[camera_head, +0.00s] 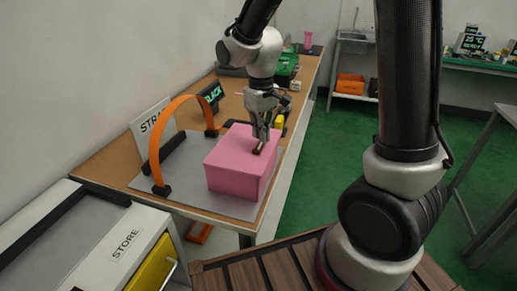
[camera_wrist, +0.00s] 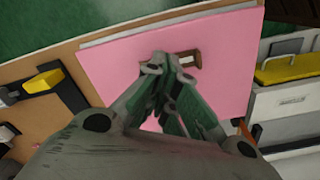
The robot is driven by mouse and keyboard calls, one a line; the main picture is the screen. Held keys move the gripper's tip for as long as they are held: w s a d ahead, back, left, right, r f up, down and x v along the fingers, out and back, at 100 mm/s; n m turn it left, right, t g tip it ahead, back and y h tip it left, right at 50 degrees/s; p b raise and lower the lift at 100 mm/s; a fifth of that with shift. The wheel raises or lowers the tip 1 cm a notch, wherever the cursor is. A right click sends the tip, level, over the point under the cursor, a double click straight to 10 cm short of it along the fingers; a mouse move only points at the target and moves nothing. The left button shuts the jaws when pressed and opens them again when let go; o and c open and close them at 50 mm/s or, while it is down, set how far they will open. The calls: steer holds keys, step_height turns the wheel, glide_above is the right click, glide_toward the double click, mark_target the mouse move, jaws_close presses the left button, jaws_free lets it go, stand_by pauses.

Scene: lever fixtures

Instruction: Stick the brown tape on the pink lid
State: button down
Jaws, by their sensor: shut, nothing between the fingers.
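A pink box with a flat pink lid (camera_head: 235,148) stands on a grey board on the table; the lid fills much of the wrist view (camera_wrist: 112,75). A small brown tape piece (camera_head: 258,149) lies on the lid near its right side in the head view. It also shows in the wrist view (camera_wrist: 192,56), just beyond my fingertips and partly hidden by them. My gripper (camera_head: 262,140) points down over the lid, its fingertips closed together at the tape. In the wrist view my gripper (camera_wrist: 162,62) holds nothing visible between the fingers. Whether the fingertips touch the tape cannot be told.
An orange arched strap (camera_head: 155,140) stands left of the box, before a white sign (camera_head: 152,118). A black sign (camera_head: 211,95), green items (camera_head: 287,65) and a yellow item (camera_head: 279,121) lie farther back. A store cabinet (camera_head: 125,243) is at front left.

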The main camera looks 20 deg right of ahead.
mark_target(262, 145)
steer(key=shift+f, duration=1.05)
steer(key=shift+r, duration=0.15)
stand_by(0.6)
steer(key=shift+r, duration=3.35)
steer(key=shift+s+d+f, duration=0.1)
steer(key=shift+s, duration=0.2)
steer(key=s+d+r+m+t, duration=0.2)
steer(key=s+d+r, duration=0.3)
steer(key=s+d, duration=0.2)
steer(key=s+d+r+m+t, duration=0.2)
steer(key=s+d+r, duration=0.4)
steer(key=s, duration=0.5)
steer(key=shift+s+d+m, duration=0.2)
steer(key=shift+d+m, duration=0.2)
steer(key=shift+d, duration=0.45)
